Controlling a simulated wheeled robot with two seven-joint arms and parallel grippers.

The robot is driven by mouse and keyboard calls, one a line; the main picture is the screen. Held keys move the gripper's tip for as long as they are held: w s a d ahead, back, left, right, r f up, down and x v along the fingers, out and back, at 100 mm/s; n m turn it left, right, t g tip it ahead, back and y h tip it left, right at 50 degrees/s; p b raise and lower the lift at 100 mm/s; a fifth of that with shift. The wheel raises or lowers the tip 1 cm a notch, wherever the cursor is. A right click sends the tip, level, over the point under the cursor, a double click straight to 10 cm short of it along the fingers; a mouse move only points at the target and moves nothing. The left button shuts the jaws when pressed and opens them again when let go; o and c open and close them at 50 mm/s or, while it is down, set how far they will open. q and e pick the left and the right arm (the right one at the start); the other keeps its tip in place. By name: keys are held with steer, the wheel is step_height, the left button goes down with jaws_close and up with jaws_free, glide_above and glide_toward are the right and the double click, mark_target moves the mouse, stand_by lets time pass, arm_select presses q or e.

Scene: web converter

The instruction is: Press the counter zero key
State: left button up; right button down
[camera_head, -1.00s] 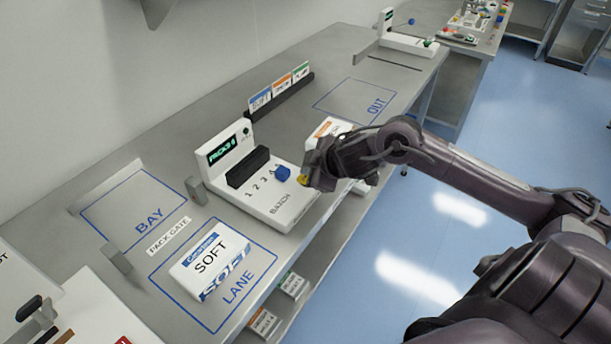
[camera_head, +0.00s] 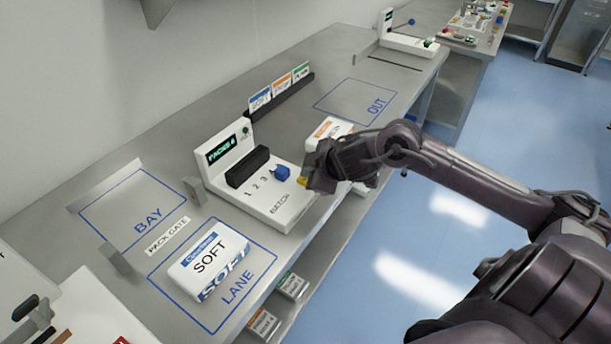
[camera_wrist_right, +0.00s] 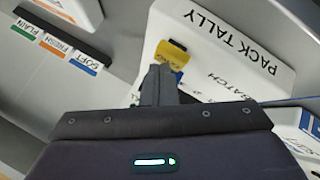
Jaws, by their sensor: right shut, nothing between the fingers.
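The white counter (camera_head: 275,205) stands on the bench with a green-lit display (camera_head: 222,149) that appears to read PACKS 4. It carries the printed numbers 1 to 3, a blue knob (camera_head: 282,172) and the word BATCH. A yellow key (camera_head: 303,181) sits near its right edge, partly hidden by my right gripper (camera_head: 312,182). In the right wrist view the yellow key (camera_wrist_right: 172,53) lies just beyond the shut, empty fingertips (camera_wrist_right: 159,70); I cannot tell whether they touch. The counter's PACK TALLY face (camera_wrist_right: 238,48) shows there too. My left gripper is not in view.
A white SOFT pack (camera_head: 211,262) lies in the LANE outline, with the BAY outline (camera_head: 130,205) behind it. A dark card rack (camera_head: 282,97) stands behind the counter. Another white pack (camera_head: 328,130) is beside my right gripper. The OUT outline (camera_head: 355,100) is empty.

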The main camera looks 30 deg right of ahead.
steer(key=shift+f, duration=0.4)
steer(key=shift+r, duration=0.1)
stand_by(0.3)
steer(key=shift+r+p, duration=1.15)
steer(key=shift+r, duration=0.05)
step_height(320, 180, up, 5)
steer(key=p, duration=0.5)
stand_by(0.3)
